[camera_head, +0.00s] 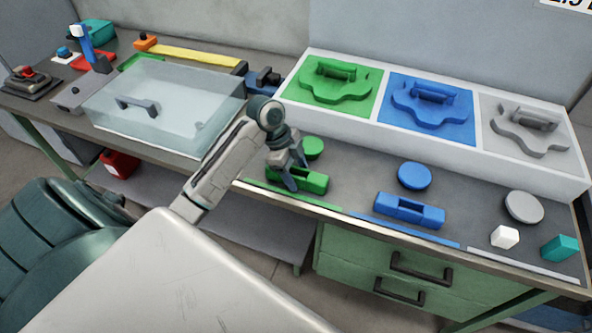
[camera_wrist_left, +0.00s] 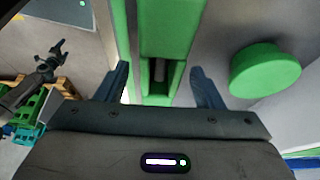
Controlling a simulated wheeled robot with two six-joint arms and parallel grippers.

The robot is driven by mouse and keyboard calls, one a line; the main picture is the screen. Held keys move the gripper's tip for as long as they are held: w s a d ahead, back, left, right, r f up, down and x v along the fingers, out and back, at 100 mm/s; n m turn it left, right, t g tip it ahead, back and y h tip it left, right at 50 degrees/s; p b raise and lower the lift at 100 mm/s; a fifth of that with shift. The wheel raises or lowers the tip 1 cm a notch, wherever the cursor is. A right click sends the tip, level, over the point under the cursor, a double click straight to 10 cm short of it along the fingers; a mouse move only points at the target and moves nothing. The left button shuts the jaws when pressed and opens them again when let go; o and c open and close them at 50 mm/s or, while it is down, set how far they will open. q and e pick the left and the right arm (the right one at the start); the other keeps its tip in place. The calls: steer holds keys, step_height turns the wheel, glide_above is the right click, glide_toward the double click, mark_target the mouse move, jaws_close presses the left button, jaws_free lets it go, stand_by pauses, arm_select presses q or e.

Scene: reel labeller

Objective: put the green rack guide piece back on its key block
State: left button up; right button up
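A green wavy-edged piece with a handle (camera_head: 336,88) lies in the green section of the white rack; I cannot tell whether it is the guide piece. A green slotted block (camera_head: 314,183) lies on the bench in front of the rack. A round green disc (camera_head: 313,147) is just behind it. My left gripper (camera_head: 295,175) is over the slotted block, pointing down. In the left wrist view, its open fingers (camera_wrist_left: 160,75) stand either side of the block (camera_wrist_left: 177,30), apart from it. The green disc (camera_wrist_left: 265,70) is to the right. My right gripper is out of view.
A blue block (camera_head: 410,212), blue disc (camera_head: 414,176), grey disc (camera_head: 524,207), white cube (camera_head: 505,237) and teal cube (camera_head: 560,248) lie to the right. A clear-lidded box (camera_head: 170,105) stands left. The white rack (camera_head: 440,135) bounds the back.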

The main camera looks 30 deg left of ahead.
arm_select(q)
steer(key=b+v, duration=0.1)
steer(key=v, duration=0.8)
steer(key=shift+a+r+b, duration=0.15)
steer(key=shift+a+b, duration=0.05)
steer(key=shift+b, duration=0.15)
steer(key=shift+s+a+r, duration=0.1)
steer(key=shift+a+r, duration=0.1)
steer(key=shift+r, duration=0.5)
steer(key=shift+f, duration=0.1)
